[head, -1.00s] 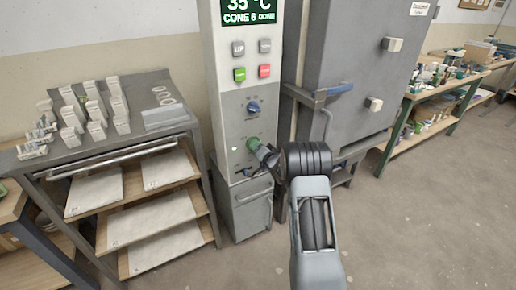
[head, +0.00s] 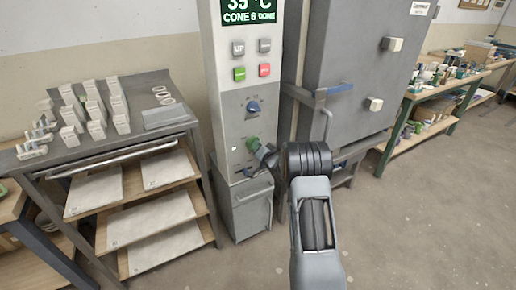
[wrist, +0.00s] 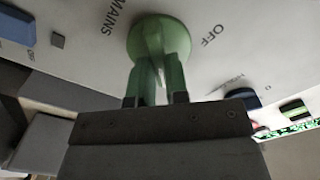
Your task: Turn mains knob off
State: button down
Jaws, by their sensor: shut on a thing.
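The green mains knob (head: 251,144) sits low on the front of the light grey control panel (head: 228,121). In the wrist view the knob (wrist: 158,38) shows as a round green disc with a raised grip, between the printed words MAINS and OFF. My gripper (head: 262,151) reaches the knob from the right in the head view. In the wrist view my gripper (wrist: 156,82) is shut on the knob's grip. The knob's exact pointing direction is hard to tell behind the fingers.
A blue knob (head: 253,106) sits above the green one, with several push buttons (head: 264,70) and a lit display (head: 248,12) higher up. The grey kiln door and its handle (head: 325,96) stand close on the right. A shelf rack (head: 110,150) stands on the left.

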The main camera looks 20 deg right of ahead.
jog(key=shift+f, duration=0.1)
jog(key=shift+a+n+b, duration=0.2)
jog(key=shift+n+b, duration=3.95)
jog(key=shift+n, duration=0.2)
jog(key=shift+a+n+b, duration=0.15)
jog(key=shift+n+b, duration=4)
jog(key=shift+n, duration=0.5)
jog(key=c, duration=1.1)
grip_release()
